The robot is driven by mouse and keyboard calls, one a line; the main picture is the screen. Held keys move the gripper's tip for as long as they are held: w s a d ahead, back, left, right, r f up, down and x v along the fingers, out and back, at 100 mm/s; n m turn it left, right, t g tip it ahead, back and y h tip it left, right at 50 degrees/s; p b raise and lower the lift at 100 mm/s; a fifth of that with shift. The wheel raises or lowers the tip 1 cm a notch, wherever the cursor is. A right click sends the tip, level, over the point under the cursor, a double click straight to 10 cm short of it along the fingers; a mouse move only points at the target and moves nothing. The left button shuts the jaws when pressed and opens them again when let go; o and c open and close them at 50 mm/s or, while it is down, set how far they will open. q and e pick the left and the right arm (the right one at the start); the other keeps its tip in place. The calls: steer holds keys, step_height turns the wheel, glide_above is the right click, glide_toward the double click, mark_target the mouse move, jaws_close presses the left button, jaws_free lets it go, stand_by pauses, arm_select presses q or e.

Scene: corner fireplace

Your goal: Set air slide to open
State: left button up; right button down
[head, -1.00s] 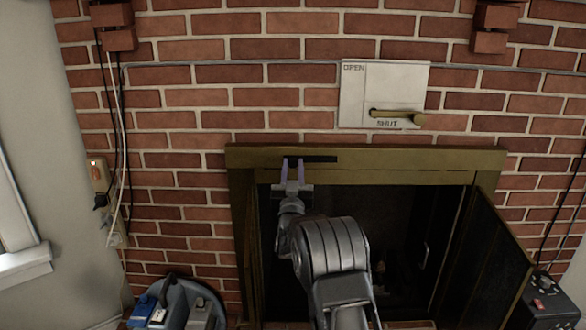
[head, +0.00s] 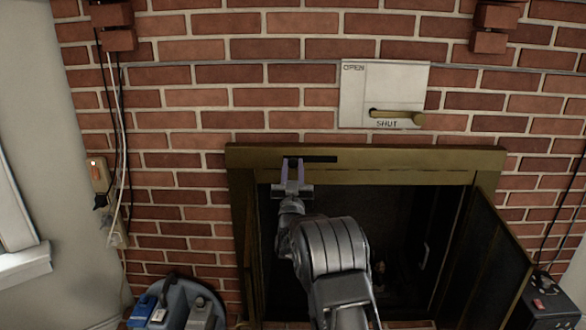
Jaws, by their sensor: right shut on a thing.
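The air slide (head: 320,159) shows as a dark horizontal slot in the top bar of the brass fireplace frame (head: 420,160), left of its middle. My right gripper (head: 292,162) is at the left end of this slot, its two purple-tipped fingers on either side of a small dark part there. It is shut on that part, which the fingers largely hide. The rest of the slot runs clear to the right of the fingers. My left gripper is not in view.
A pale plate (head: 360,85) marked OPEN and SHUT, with a brass lever (head: 395,115) at SHUT, is on the brick wall above. A dark door (head: 478,265) stands open at right.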

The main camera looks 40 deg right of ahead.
steer(key=s+d+b, duration=0.4)
steer(key=b, duration=0.1)
steer(key=shift+d+f, duration=0.2)
steer(key=shift+d, duration=0.1)
steer(key=shift+d+r, duration=0.1)
steer(key=shift+d, duration=0.05)
steer(key=shift+r, duration=0.1)
steer(key=shift+s, duration=0.1)
steer(key=c, duration=1.1)
jaws_free()
steer(key=shift+d, duration=0.1)
steer(key=shift+c, duration=0.2)
steer(key=shift+o, duration=0.2)
